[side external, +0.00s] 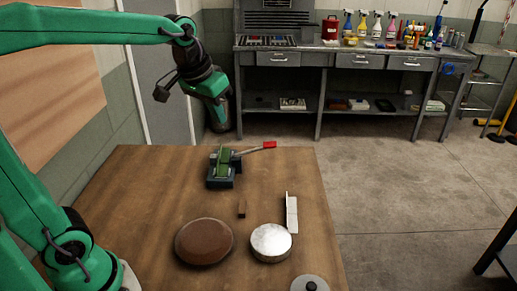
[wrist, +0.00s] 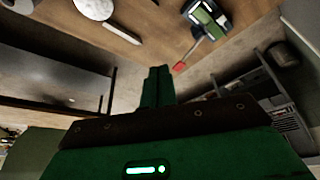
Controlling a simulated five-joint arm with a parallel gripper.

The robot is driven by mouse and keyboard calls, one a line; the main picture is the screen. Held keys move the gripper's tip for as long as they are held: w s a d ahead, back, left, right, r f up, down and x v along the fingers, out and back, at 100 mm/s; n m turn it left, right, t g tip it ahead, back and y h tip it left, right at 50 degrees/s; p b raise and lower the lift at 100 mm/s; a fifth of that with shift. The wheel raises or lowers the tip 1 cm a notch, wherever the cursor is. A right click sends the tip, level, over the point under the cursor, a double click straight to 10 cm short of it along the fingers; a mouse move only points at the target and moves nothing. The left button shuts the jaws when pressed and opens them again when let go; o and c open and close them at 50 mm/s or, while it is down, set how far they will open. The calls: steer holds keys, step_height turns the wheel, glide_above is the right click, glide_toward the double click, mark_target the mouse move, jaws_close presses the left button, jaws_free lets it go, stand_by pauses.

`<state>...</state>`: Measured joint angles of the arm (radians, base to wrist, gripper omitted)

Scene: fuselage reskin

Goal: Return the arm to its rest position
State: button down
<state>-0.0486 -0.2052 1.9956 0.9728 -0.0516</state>
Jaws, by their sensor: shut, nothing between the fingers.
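My gripper (side external: 219,98) hangs in the air above and behind the far edge of the wooden table (side external: 150,205), at the end of the raised green arm. It is well clear of everything on the table. In the wrist view my gripper (wrist: 157,72) has its two green fingers together, with nothing between them.
A workbench (side external: 345,52) stands behind.

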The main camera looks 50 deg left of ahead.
steer(key=s+d+f, duration=0.1)
steer(key=s+f, duration=0.1)
steer(key=s, duration=0.5)
steer(key=s+f+m+t, duration=0.1)
steer(key=s+f, duration=0.1)
steer(key=s, duration=0.5)
steer(key=shift+s+d+f, duration=0.35)
steer(key=shift+d, duration=0.05)
